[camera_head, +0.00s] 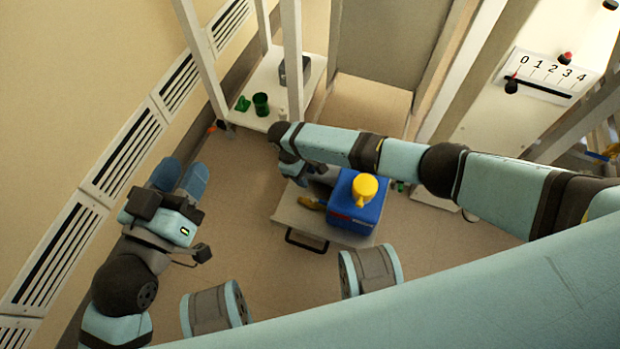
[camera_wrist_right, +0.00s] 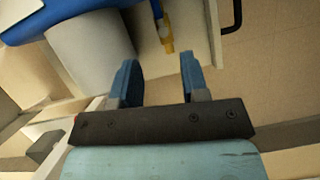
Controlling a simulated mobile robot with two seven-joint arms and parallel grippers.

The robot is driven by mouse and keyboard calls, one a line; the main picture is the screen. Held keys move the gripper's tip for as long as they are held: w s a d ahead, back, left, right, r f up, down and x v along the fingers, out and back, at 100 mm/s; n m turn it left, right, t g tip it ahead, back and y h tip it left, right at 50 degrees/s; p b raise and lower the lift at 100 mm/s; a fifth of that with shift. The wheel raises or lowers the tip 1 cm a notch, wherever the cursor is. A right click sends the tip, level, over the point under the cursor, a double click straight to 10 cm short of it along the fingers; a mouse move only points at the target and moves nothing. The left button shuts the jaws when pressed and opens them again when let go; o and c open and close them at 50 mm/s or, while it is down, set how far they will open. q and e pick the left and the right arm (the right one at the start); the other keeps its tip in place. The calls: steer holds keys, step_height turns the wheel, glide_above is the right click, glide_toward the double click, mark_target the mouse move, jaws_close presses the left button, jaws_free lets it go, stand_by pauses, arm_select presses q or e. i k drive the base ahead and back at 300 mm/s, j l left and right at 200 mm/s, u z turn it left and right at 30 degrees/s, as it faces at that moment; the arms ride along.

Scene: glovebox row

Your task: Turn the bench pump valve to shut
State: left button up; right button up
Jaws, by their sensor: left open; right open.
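A blue pump body (camera_head: 345,222) with a yellow round cap (camera_head: 365,184) on top stands on a pale bench top (camera_head: 296,216). A yellow lever handle (camera_head: 312,203), which looks like the valve, sticks out left of the pump. It also shows in the right wrist view (camera_wrist_right: 166,34), beside a grey cylinder (camera_wrist_right: 92,52). My right gripper (camera_wrist_right: 158,72) is open and empty, with the lever just beyond its fingertips and no clear contact. In the head view its fingers are hard to make out. My left gripper (camera_head: 180,172) is open and empty over the floor at the left.
A black bar handle (camera_head: 306,242) is on the bench's near edge. A white shelf (camera_head: 268,88) at the back holds a green cup (camera_head: 261,104). A panel with a 0 to 4 scale (camera_head: 546,78) stands at the upper right. Floor is clear left of the bench.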

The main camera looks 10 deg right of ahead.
mark_target(325, 203)
steer(key=k, duration=1)
